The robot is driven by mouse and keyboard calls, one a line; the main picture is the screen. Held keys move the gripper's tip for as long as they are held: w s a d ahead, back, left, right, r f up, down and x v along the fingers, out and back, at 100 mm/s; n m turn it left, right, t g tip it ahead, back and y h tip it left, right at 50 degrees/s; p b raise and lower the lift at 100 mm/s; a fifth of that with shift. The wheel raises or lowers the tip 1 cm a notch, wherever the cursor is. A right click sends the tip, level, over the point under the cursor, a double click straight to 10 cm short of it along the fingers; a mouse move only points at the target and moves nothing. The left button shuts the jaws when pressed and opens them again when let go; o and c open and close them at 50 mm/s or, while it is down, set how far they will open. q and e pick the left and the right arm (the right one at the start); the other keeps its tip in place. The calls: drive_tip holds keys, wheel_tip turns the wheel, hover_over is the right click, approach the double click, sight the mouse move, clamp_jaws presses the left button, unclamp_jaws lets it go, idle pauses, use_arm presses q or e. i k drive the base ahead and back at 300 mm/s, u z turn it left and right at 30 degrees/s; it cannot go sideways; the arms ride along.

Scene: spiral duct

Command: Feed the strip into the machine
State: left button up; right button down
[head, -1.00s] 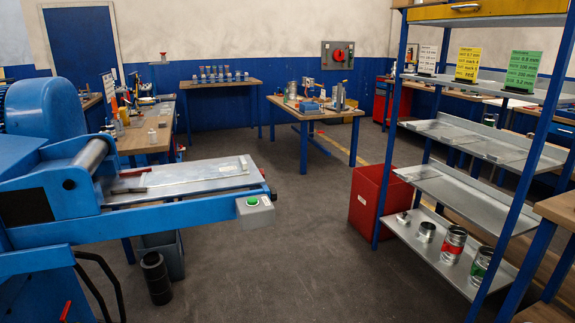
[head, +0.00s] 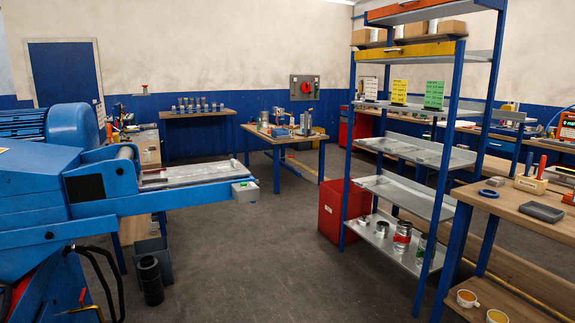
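The blue machine (head: 35,175) stands at the left, with a flat bed (head: 195,173) reaching out to the right. A metal roller lies across the inner end of the bed, and a grey box (head: 245,191) is at its outer end. Flat metal sheets (head: 380,188) lie on the middle shelf of the blue rack (head: 350,150), and more flat metal (head: 402,148) lies on the shelf above. I cannot tell which piece is the strip. Neither of my grippers is in view.
A red bin (head: 333,208) stands at the rack's left end. A grey bin (head: 153,256) and a black cylinder (head: 150,280) stand below the machine. A wooden workbench (head: 510,203) is at the right, another table (head: 285,137) at the back. The grey floor between is clear.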

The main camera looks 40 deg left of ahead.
sight(171, 174)
drive_tip(key=u, duration=0.15)
drive_tip(key=i, duration=1.8)
drive_tip(key=u, duration=1.15)
drive_tip(key=i, duration=1.25)
drive_tip(key=u, duration=1.25)
